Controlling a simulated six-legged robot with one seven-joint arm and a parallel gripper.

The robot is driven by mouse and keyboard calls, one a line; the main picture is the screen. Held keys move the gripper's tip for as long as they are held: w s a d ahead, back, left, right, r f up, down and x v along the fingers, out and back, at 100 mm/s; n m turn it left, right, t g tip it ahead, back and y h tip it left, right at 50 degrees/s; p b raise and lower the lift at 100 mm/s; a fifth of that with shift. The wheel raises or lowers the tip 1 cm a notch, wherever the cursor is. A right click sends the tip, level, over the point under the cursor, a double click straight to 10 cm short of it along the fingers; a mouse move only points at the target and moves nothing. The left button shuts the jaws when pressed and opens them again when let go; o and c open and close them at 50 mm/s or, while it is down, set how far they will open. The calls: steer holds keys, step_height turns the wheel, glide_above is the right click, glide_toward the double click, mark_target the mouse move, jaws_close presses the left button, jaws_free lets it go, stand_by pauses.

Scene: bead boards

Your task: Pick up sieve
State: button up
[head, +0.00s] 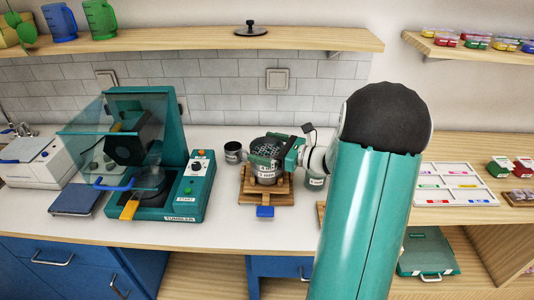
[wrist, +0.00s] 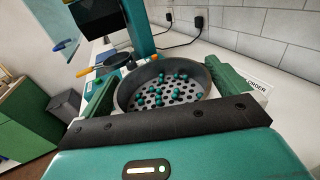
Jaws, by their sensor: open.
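The sieve (wrist: 152,110) is a round dark-grey pan with a perforated bottom, and several teal beads lie in it. In the head view the sieve (head: 268,146) sits on a labelled metal pot (head: 265,177) on a wooden stand (head: 282,194). My gripper (wrist: 165,88) is open, with one green finger on each side of the sieve. Whether the fingers touch its rim cannot be told. In the head view my gripper (head: 272,152) reaches in from the right and hides part of the sieve.
A teal tumbler machine (head: 185,205) stands left of the stand, its clear cover raised. A small dark cup (head: 233,152) stands close to the sieve's left. A labelled container (head: 315,178) stands at the right. A wooden shelf (head: 200,39) runs above along the tiled wall.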

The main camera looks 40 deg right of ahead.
steer(key=c, duration=0.7)
steer(key=shift+r, duration=0.15)
steer(key=shift+r, duration=0.6)
steer(key=s+r, duration=0.1)
steer(key=r, duration=0.1)
steer(key=s+a+r, duration=0.1)
steer(key=s+r, duration=0.1)
steer(key=r, duration=0.1)
steer(key=s+a+r, duration=0.1)
steer(key=r, duration=0.1)
steer(key=shift+s+r, duration=0.2)
steer(key=s+a+r, duration=0.3)
steer(key=s+r, duration=0.1)
steer(key=s, duration=0.4)
steer(key=shift+s, duration=0.25)
